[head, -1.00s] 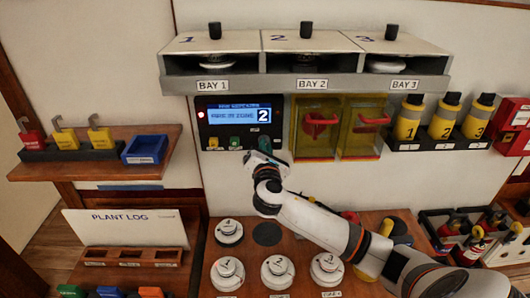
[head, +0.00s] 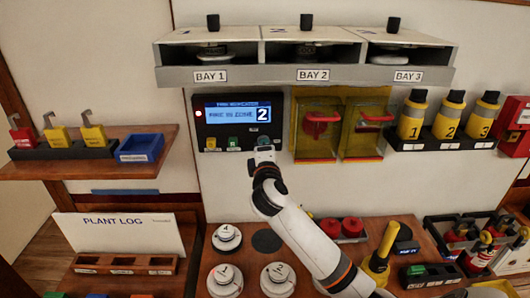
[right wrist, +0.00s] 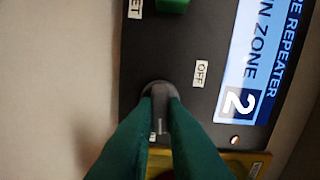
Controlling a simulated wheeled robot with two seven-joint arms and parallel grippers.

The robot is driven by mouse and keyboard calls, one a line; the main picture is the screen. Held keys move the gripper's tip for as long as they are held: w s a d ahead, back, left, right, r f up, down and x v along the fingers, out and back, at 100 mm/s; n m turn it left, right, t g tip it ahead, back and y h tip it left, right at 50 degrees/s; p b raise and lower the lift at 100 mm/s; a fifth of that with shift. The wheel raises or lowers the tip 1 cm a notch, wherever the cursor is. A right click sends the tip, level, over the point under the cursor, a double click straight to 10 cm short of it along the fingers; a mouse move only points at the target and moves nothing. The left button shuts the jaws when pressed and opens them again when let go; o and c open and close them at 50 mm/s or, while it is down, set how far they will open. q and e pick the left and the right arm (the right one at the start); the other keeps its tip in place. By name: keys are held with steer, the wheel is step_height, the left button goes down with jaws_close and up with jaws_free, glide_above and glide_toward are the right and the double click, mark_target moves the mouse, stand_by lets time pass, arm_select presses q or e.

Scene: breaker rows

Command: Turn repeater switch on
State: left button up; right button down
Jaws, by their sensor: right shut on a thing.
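The repeater panel (head: 237,118) is a dark box on the wall under BAY 1, with a blue display showing a fire in zone 2. My right gripper (head: 264,156) is at the panel's lower right corner and hides the switch in the head view. In the right wrist view the green fingers of my right gripper (right wrist: 160,112) are shut on a grey rotary switch (right wrist: 160,90). An OFF label (right wrist: 200,73) is beside it. A pale line shows on the switch between the fingers; which setting it marks I cannot tell. My left gripper is not in view.
The bay shelf (head: 305,75) is above. Round white detectors (head: 227,238) stand on the bench below.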

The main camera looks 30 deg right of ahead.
steer(key=shift+f+m, duration=0.1)
steer(key=shift+m, duration=0.5)
steer(key=c, duration=1.5)
jaws_free()
steer(key=b+v, duration=0.3)
steer(key=v, duration=0.9)
steer(key=shift+s, duration=0.1)
